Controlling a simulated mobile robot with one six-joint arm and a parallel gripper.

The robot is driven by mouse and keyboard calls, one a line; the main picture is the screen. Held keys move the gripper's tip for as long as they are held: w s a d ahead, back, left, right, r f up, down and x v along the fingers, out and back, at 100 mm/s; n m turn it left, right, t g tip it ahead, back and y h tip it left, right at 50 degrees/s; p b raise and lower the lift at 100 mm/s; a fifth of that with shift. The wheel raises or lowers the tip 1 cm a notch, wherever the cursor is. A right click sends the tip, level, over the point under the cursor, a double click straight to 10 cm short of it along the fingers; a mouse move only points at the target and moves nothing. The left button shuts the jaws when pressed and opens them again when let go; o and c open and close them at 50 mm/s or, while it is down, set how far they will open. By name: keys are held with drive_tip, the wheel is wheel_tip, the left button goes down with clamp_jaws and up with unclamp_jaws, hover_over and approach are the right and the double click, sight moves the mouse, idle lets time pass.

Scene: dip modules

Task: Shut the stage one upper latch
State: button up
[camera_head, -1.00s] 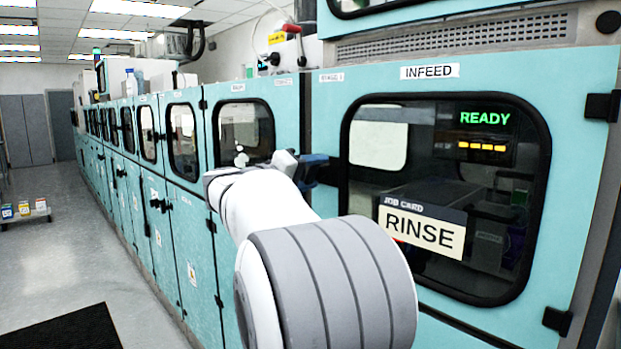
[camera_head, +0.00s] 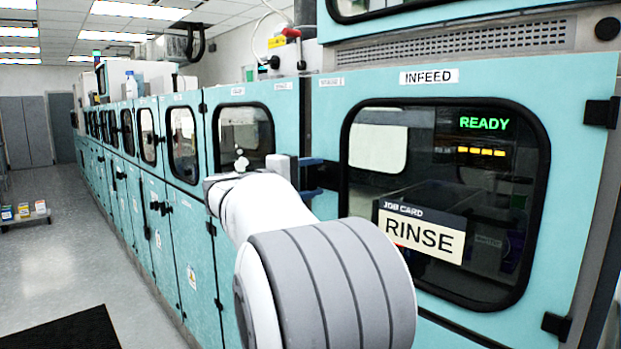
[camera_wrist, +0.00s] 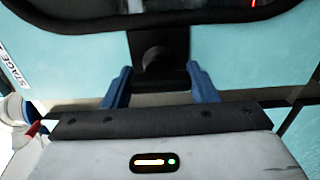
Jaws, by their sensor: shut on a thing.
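The stage one upper latch (camera_wrist: 152,57) is a black piece with a rounded knob, in the middle of the wrist view, between the dark window rim and the door seam. My gripper (camera_wrist: 159,72) has its blue fingers on either side of the latch and is shut on it. In the head view my gripper (camera_head: 314,177) is at the left edge of the infeed door (camera_head: 331,125), left of its window.
A "STAGE" label (camera_wrist: 15,67) shows at the left of the wrist view. In the head view, teal cabinet doors (camera_head: 184,225) recede to the left. The infeed window (camera_head: 445,200) carries a "RINSE" job card (camera_head: 424,237).

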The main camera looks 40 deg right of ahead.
drive_tip(key=o, duration=1)
drive_tip(key=a, duration=0.5)
drive_tip(key=a+b, duration=0.1)
drive_tip(key=a, duration=0.1)
drive_tip(key=shift+s+a, duration=0.35)
drive_tip(key=shift+a, duration=0.05)
drive_tip(key=s+a+f+y+p, duration=0.1)
drive_tip(key=s+a+f+y, duration=0.2)
drive_tip(key=f, duration=0.3)
drive_tip(key=s+a+f+n+y+p, duration=0.1)
drive_tip(key=s+a+f+y, duration=0.2)
drive_tip(key=f, duration=0.2)
drive_tip(key=s+a+f+y+p, duration=0.1)
drive_tip(key=s+a+f+y, duration=0.25)
drive_tip(key=f, duration=0.25)
drive_tip(key=s+a+f+y+p, duration=0.1)
drive_tip(key=s+a+f+y, duration=0.1)
drive_tip(key=s+a+f, duration=0.1)
drive_tip(key=s+a+f+m+y+p, duration=0.1)
drive_tip(key=s+a+f+y, duration=0.2)
drive_tip(key=a, duration=0.3)
drive_tip(key=s+a+f+m+t+y, duration=0.1)
drive_tip(key=s+a+f+y, duration=0.2)
drive_tip(key=a+f, duration=0.1)
drive_tip(key=shift+s+a+f+y+p, duration=0.2)
drive_tip(key=shift+s+a+y+p, duration=0.1)
drive_tip(key=shift+p, duration=0.1)
